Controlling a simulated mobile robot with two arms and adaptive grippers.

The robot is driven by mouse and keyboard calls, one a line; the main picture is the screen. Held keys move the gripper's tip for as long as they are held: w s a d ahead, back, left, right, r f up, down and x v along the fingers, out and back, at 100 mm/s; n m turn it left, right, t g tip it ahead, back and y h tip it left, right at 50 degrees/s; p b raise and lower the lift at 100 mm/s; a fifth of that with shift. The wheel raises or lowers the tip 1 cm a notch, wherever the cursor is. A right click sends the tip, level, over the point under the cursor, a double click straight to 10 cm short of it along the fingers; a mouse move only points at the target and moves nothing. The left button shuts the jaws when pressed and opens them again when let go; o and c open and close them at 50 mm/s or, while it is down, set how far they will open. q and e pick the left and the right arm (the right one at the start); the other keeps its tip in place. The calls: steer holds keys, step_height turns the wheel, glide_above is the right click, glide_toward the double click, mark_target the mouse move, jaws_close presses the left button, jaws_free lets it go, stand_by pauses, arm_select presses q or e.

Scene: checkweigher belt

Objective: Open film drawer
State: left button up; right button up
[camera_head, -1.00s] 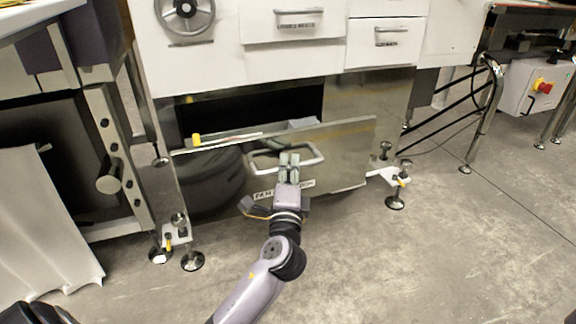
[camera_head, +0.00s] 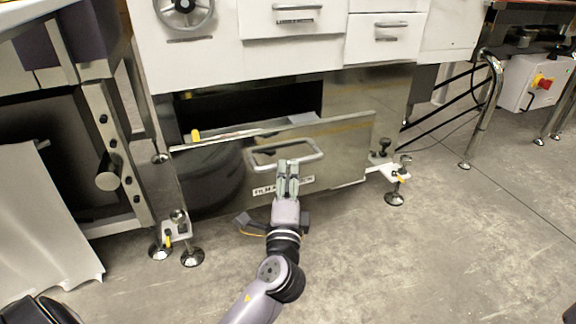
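The film drawer (camera_head: 215,178) is a shiny metal front low on the machine, standing out from the frame with a dark opening visible behind its top edge. Its pale loop handle (camera_head: 262,158) is on the front, above a white label (camera_head: 264,191) that starts with "FILM". My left gripper (camera_head: 288,164) is in front of the drawer, its fingertips overlapping the handle's lower bar in the picture. Whether they touch it, and how wide they are apart, is unclear. The gripper covers part of the label. My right gripper is not in view.
Two white drawers with handles, an upper left one (camera_head: 292,30) and an upper right one (camera_head: 384,50), sit above beside a handwheel (camera_head: 184,10). Levelling feet (camera_head: 192,257) flank the film drawer. A red-knobbed box (camera_head: 525,88) stands at right. Floor in front is clear.

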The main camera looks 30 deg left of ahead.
arm_select(q)
steer(key=v, duration=0.7)
steer(key=shift+s, duration=0.2)
steer(key=shift+d, duration=0.1)
